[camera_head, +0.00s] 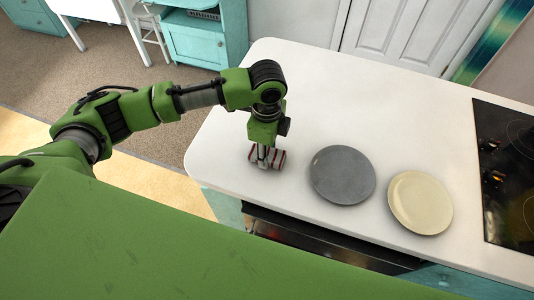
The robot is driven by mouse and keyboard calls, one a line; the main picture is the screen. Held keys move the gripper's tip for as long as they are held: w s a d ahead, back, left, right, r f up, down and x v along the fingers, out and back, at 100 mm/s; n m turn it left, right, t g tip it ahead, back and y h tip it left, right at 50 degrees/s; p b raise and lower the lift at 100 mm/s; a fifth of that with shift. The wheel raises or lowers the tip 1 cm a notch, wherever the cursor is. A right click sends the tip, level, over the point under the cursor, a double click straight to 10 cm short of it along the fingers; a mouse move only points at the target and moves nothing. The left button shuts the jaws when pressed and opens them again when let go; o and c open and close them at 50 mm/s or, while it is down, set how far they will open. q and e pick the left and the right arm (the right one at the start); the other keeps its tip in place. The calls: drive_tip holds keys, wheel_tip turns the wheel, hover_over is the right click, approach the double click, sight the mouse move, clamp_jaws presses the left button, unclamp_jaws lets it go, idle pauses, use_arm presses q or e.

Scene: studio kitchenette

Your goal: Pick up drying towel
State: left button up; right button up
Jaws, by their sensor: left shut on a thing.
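The drying towel (279,158) is a small rolled cloth with red and white stripes, near the left end of the white countertop. My left gripper (264,161) points down from above and is shut on the towel's middle. The fingers hide part of the towel. It is at or just above the counter surface; I cannot tell whether it touches. My right gripper is not in view.
A grey plate (342,175) lies just right of the towel, and a cream plate (420,203) lies further right. A black cooktop (508,170) is at the right edge. The white counter (370,105) is clear behind the plates.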

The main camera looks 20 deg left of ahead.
use_arm(q)
drive_tip(key=shift+s+d+r+b, duration=0.15)
drive_tip(key=shift+r+b, duration=0.35)
drive_tip(key=shift+r, duration=0.75)
drive_tip(key=s+d+r+b, duration=0.2)
drive_tip(key=s+d+r, duration=0.1)
drive_tip(key=s+r, duration=0.6)
drive_tip(key=s, duration=0.4)
drive_tip(key=shift+d+r, duration=0.25)
drive_tip(key=shift+d, duration=0.05)
